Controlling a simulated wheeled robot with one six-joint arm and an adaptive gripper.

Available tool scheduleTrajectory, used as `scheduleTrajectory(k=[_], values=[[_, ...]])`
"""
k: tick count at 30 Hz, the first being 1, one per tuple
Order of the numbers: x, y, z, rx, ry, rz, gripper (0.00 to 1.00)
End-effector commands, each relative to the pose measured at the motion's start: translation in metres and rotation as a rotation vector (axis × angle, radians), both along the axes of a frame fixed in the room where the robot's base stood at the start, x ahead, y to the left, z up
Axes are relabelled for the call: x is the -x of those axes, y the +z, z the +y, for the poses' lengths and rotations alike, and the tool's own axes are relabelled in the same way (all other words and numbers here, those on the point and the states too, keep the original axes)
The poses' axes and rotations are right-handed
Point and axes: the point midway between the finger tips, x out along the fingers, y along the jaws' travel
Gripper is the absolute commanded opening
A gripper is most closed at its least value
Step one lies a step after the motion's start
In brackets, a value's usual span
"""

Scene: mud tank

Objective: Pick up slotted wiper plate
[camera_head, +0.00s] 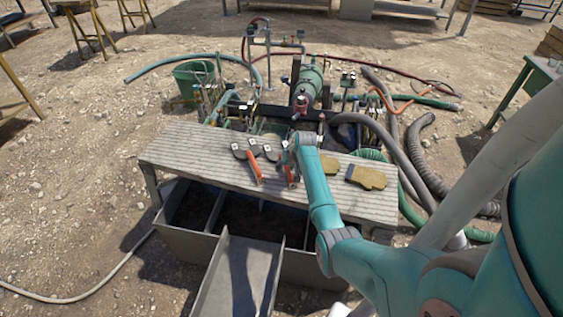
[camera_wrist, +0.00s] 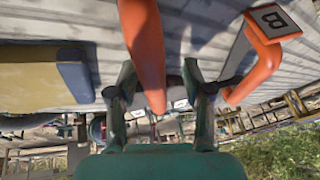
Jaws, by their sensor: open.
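Wiper tools with dark heads, white tags and orange handles lie on the slatted bench (camera_head: 185,150) in the head view. One orange handle (camera_head: 254,167) points toward the front edge, and a second orange handle (camera_head: 291,177) lies beside my arm. I cannot tell which tool has the slotted plate. My gripper (camera_head: 291,150) is over the bench. In the wrist view my gripper (camera_wrist: 160,85) is open, its fingers apart, with an orange handle (camera_wrist: 143,40) close by the left finger. Another orange handle (camera_wrist: 262,65) with a tag marked B is to the right. Contact is unclear.
Behind the bench stand a green pump (camera_head: 309,82), hoses and a green bucket (camera_head: 192,78). An open mud tank (camera_head: 185,244) is below the front edge. The bench's left end is clear.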

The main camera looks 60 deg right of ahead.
Motion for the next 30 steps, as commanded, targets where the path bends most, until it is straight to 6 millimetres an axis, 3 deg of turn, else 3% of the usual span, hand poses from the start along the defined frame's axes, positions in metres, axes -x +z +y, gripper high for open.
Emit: scheduleTrajectory(k=[15, 21, 30], values=[[0.0002, -0.0035, 0.0001, -0.001, 0.000, 0.001, 0.51], [0.0001, -0.0034, 0.0001, 0.000, 0.000, 0.000, 0.01], [-0.0003, -0.0025, -0.0003, 0.001, 0.000, -0.001, 0.00]])
